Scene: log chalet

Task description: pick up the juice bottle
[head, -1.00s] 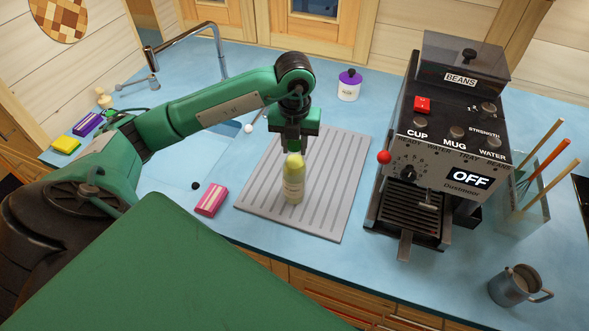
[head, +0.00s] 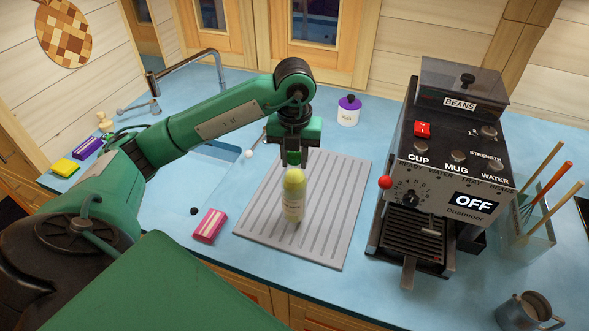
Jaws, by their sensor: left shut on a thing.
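The juice bottle (head: 293,200) is pale yellow-green with a yellow cap and a light label. It is upright over the grey ribbed drainboard (head: 335,205); I cannot tell whether its base touches the board. My left gripper (head: 293,163) comes down from above and is shut on the bottle at its cap. The fingers partly cover the top of the bottle. My right gripper does not show.
A coffee machine (head: 440,180) stands close on the right, with a mug (head: 522,309) and a glass utensil holder (head: 527,240) beyond. A purple-lidded jar (head: 348,112) stands behind.

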